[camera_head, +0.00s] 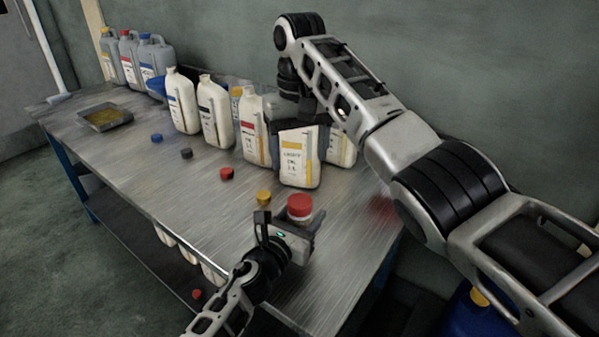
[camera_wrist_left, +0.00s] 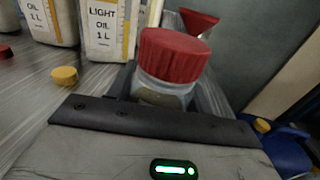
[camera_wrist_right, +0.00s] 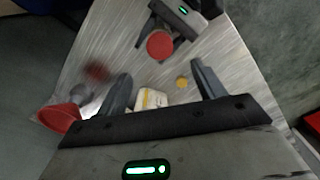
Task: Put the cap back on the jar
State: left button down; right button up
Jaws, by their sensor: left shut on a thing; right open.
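The jar (camera_wrist_left: 163,92) is a small clear vessel with a dark content low inside, upright between the fingers of my left gripper (camera_head: 290,228). That gripper is shut on it near the table's front right. The red cap (camera_head: 300,205) sits on top of the jar; it also shows in the left wrist view (camera_wrist_left: 174,54) and the right wrist view (camera_wrist_right: 160,45). I cannot tell whether it is screwed tight. My right gripper (camera_wrist_right: 162,88) is open and empty, its fingers apart, with the capped jar beyond them. In the head view its fingers are hard to make out near the bottles.
The metal table (camera_head: 215,205) carries a row of white oil bottles (camera_head: 299,158) at the back. Loose yellow (camera_head: 264,197), red (camera_head: 227,173), black and blue caps lie in front. A tray (camera_head: 104,117) is far left. A red funnel (camera_wrist_left: 197,20) stands behind the jar.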

jog(key=shift+r, duration=0.65)
pick_arm(q)
jog(key=c, duration=0.5)
grip_release()
jog(key=v, duration=1.6)
pick_arm(e)
jog(key=shift+f, duration=0.1)
